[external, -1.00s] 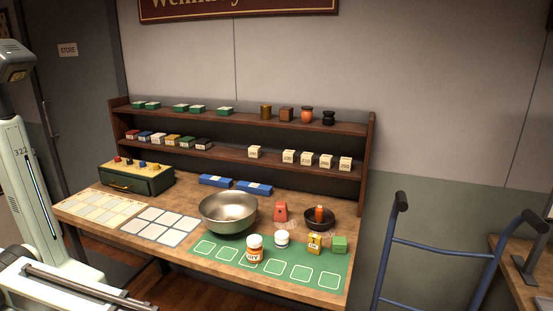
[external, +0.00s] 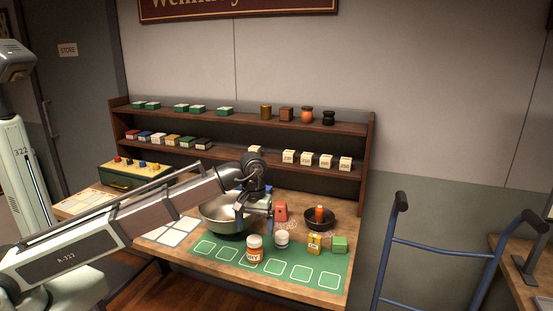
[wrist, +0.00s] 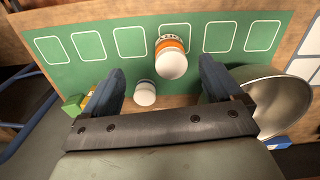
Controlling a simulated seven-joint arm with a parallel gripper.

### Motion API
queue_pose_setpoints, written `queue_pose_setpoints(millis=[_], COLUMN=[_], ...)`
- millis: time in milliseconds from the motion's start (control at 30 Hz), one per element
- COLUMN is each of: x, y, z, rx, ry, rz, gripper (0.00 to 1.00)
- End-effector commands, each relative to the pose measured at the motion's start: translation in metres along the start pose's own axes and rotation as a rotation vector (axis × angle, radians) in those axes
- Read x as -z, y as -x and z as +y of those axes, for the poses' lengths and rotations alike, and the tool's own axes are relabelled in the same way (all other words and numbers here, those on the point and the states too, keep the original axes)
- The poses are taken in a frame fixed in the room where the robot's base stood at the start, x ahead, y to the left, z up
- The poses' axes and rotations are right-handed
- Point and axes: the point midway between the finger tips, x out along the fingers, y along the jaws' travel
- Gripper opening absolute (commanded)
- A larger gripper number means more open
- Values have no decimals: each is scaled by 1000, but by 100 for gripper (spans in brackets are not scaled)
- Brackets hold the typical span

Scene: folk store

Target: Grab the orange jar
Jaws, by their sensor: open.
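An orange jar (external: 255,250) with a white lid and a pale label stands upright on the green mat (external: 228,258). The wrist view shows its orange side (wrist: 169,44) and lid from above, just beyond and between the fingertips. My gripper (external: 256,212) is open and empty, above the table behind the jar in the external view. Its two fingers also show in the wrist view (wrist: 163,68), apart from the jar. A smaller white jar (external: 282,239) stands to the jar's right; it also shows in the wrist view (wrist: 145,93). A round orange pot (external: 307,115) sits on the top shelf.
A large metal bowl (external: 215,212) stands beside my gripper, partly hidden by my arm. A yellow tin (external: 314,242), green block (external: 339,244), red object (external: 281,211) and dark bowl (external: 320,218) stand to the right. The mat's front squares are empty.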

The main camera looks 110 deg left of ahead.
Motion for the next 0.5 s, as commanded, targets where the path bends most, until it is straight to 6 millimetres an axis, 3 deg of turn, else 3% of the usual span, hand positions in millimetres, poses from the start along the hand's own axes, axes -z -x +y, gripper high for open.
queue_pose_setpoints(millis=[167, 500], x=[13, 13], y=[11, -38], z=[-7, -8], rx=[1, 3], ry=[49, 50], rz=[-1, -2], gripper=[93, 93])
